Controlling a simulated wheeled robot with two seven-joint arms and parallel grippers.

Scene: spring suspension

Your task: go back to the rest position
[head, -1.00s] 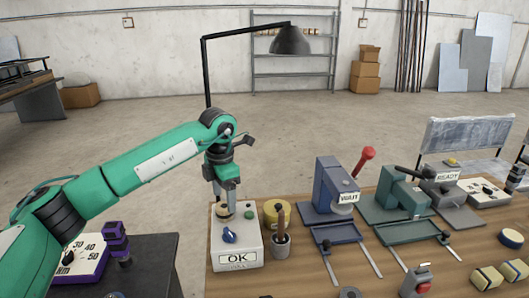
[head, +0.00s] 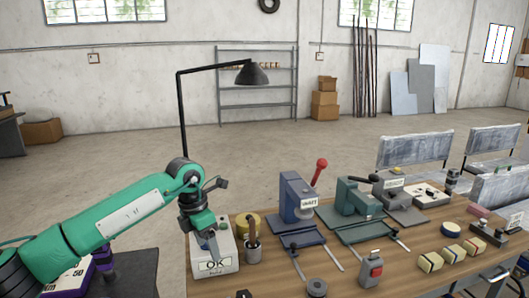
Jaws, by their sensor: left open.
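My left arm is green and comes in from the left. Its open gripper (head: 212,246) points down over the white OK box (head: 222,263) at the left end of the wooden workbench. The fingers overlap the box front in the picture; whether they touch it I cannot tell. The gripper hides the upper left part of the box. No object shows between the fingers. My right gripper is not in view.
Beside the box stand a yellow tin (head: 241,226) and a cup with a handled tool (head: 252,250). A blue press (head: 296,198) with a red-knobbed lever and a green press (head: 352,205) stand farther right. A black lamp (head: 252,73) rises behind the arm.

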